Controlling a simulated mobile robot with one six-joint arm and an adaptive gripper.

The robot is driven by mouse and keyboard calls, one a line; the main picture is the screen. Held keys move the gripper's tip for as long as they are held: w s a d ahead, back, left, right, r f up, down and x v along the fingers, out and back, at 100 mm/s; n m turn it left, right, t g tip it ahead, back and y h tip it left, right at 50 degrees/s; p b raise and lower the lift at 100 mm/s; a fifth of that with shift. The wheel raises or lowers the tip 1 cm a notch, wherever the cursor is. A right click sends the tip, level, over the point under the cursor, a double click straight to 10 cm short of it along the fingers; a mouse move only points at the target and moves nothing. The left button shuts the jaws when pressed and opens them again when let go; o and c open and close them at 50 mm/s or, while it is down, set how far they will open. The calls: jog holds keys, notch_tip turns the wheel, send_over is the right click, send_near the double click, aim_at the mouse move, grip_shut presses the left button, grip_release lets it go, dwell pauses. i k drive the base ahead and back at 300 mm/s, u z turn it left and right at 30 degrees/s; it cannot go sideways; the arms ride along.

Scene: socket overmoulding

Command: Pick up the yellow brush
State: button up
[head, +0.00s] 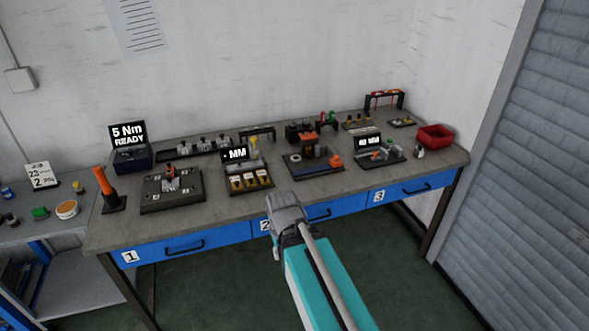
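I cannot clearly make out a yellow brush. Another pale yellow upright item (254,150) stands behind the tray with the "MM" display on the main bench. My gripper is at the far end of my teal arm, around the grey end part (287,212), in front of the bench's front edge near drawer 2. Its fingers are not clearly visible, and I cannot see whether it is open or holds anything.
The grey workbench (222,218) has blue drawers marked 1, 2 and 3. On it are an orange-topped post (106,188), a metal fixture (172,190), a display tray (249,178), an orange-and-black station (312,157) and a red bin (435,136). A grey shutter stands right.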

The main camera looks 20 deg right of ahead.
aim_at(79, 189)
jog(key=u, duration=0.55)
jog(key=k, duration=1.35)
jog(key=u, duration=0.95)
jog(key=i, duration=2.2)
jog(key=z, duration=0.55)
jog(key=i, duration=0.7)
jog(key=z, duration=0.55)
